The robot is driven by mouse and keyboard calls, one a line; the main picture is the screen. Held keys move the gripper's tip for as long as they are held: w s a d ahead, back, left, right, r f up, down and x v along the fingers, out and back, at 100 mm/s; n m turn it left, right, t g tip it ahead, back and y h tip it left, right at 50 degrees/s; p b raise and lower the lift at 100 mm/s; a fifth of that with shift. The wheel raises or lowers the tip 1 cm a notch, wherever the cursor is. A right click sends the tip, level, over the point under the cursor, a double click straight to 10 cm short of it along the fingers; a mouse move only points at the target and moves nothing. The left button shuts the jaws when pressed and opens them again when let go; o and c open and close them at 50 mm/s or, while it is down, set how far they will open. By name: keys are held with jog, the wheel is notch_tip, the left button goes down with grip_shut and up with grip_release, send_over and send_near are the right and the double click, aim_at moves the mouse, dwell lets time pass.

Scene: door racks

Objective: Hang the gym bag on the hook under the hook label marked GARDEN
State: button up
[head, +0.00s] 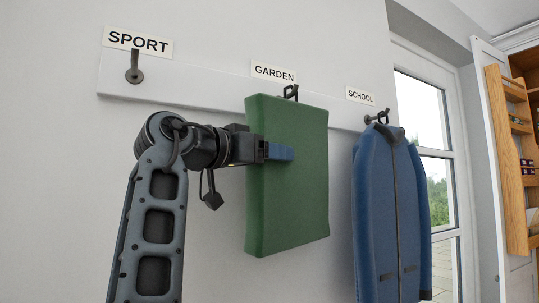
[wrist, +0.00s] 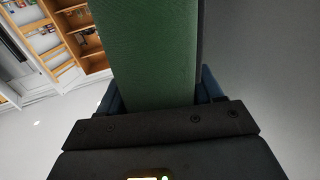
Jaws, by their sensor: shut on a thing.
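The gym bag (head: 290,195) is a green, box-shaped bag held upright in front of the rack. A dark loop (head: 291,92) shows at its top, just below the GARDEN label (head: 274,73). The GARDEN hook is hidden or merges with this loop, so I cannot tell whether the loop is on it. My gripper (head: 279,152) is shut on the bag, with a blue finger across its side. In the wrist view the green bag (wrist: 155,50) fills the space between the fingers.
The SPORT label (head: 138,41) is above an empty hook (head: 134,68) at left. The SCHOOL label (head: 360,96) is above a hook holding a blue jacket (head: 390,215), close to the bag's right. A glass door (head: 425,130) and a wooden shelf unit (head: 510,150) stand further right.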

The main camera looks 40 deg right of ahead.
jog(key=shift+w+a+f, duration=0.1)
jog(key=shift+w, duration=0.1)
jog(key=o, duration=1.5)
jog(key=a, duration=0.7)
jog(key=shift+a+b, duration=0.35)
jog(key=shift+b, duration=0.05)
